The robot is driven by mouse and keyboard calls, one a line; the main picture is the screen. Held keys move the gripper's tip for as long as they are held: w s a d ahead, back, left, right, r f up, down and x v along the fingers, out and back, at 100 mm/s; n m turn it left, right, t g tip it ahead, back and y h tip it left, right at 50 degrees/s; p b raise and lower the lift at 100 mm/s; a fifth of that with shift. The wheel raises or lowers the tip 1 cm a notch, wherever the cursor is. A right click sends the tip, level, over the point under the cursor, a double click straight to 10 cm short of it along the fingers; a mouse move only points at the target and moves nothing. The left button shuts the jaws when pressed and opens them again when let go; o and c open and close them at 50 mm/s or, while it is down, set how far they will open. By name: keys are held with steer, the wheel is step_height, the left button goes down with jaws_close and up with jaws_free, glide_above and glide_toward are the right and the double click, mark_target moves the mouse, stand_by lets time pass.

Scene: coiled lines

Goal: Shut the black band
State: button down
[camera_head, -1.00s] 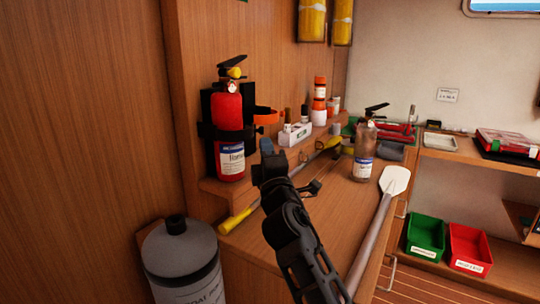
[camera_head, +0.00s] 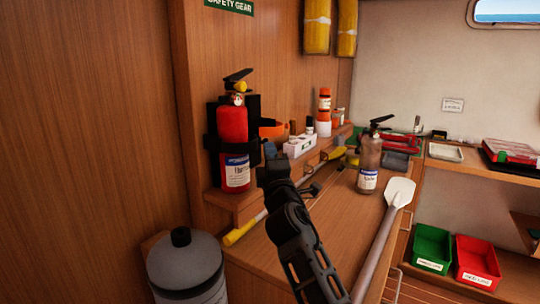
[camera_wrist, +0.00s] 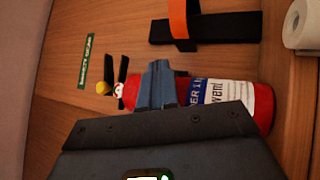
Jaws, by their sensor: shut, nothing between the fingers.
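The red fire extinguisher (camera_head: 232,124) stands upright on the wooden ledge against a black backing. The black band (camera_head: 226,144) shows as a dark strip across its middle; whether its end is latched I cannot tell. My gripper (camera_head: 269,150) is shut and empty, just right of the extinguisher in the head view. In the wrist view my gripper's blue fingers (camera_wrist: 164,82) are in front of the extinguisher (camera_wrist: 232,95), covering part of its body. I cannot make out the band there. Whether the fingers touch anything is unclear.
An orange band (camera_head: 272,131) on another black bracket is right of the extinguisher. A grey cylinder (camera_head: 187,266) stands below left.

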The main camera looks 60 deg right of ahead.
steer(key=shift+w+d+b, duration=0.2)
steer(key=shift+w+d, duration=0.55)
steer(key=shift+d, duration=0.25)
steer(key=shift+w+d+b, duration=0.2)
steer(key=shift+w+d, duration=0.55)
steer(key=shift+d, duration=0.2)
steer(key=shift+r, duration=0.15)
steer(key=b+v, duration=0.2)
steer(key=v, duration=0.6)
